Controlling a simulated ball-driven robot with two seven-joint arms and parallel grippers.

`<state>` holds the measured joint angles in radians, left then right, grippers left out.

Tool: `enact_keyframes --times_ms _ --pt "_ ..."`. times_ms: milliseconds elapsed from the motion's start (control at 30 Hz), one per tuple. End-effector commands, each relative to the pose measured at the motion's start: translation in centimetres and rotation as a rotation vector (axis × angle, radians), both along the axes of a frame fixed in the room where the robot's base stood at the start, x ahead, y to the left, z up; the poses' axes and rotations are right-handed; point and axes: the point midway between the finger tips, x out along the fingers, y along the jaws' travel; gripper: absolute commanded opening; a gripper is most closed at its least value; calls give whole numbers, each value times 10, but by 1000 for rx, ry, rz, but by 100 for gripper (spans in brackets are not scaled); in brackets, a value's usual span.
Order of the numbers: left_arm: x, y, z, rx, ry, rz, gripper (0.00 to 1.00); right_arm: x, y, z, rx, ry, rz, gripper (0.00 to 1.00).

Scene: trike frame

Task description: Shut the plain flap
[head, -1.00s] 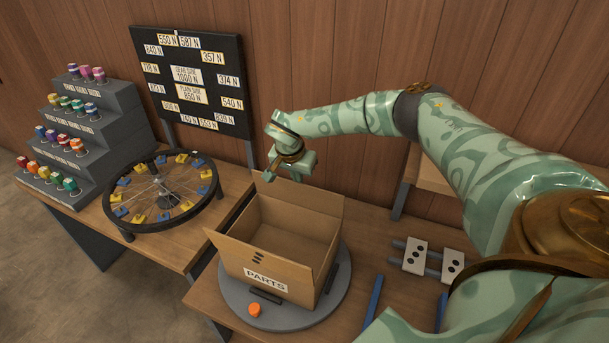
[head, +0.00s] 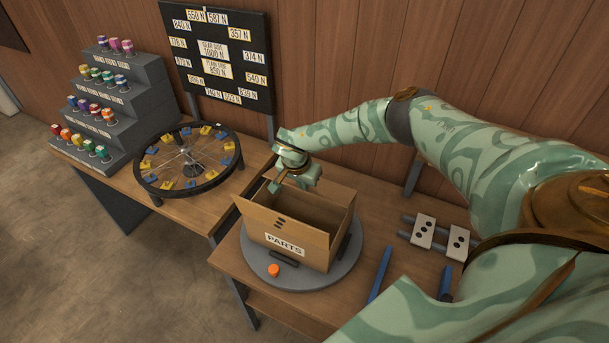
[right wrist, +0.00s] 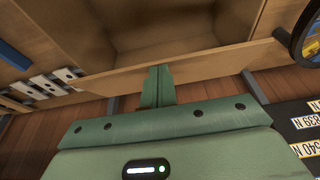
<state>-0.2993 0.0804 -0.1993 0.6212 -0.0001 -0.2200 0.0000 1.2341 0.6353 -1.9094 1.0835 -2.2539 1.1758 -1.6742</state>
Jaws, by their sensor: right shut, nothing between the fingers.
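A cardboard box (head: 322,254) with a PARTS label stands open on a round grey turntable (head: 343,278) in the head view. Its front flap (head: 262,219) bears dark marks and slants outward. The plain flap (head: 338,196) is at the far side, raised, partly hidden by my right gripper. My right gripper (head: 277,184) is shut and empty at the box's far left edge. In the right wrist view its fingers (right wrist: 158,82) overlap the plain flap (right wrist: 215,64); I cannot tell whether they touch. My left gripper is not in view.
An orange knob (head: 273,270) sits at the turntable's front. A spoked wheel (head: 190,160) and stepped rack (head: 110,105) stand left, with a label board (head: 218,55) behind. Blue bars (head: 380,272) and white dotted plates (head: 422,231) lie right of the box.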

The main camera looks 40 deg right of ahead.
Motion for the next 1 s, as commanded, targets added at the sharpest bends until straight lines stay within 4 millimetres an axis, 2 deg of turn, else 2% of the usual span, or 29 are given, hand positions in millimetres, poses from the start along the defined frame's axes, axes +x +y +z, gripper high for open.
enact_keyframes --times_ms 333,1000 --pt "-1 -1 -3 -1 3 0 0 -2 4 -15 1 0 -1 0" --pt "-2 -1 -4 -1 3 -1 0 -2 3 -17 0 0 -1 0"
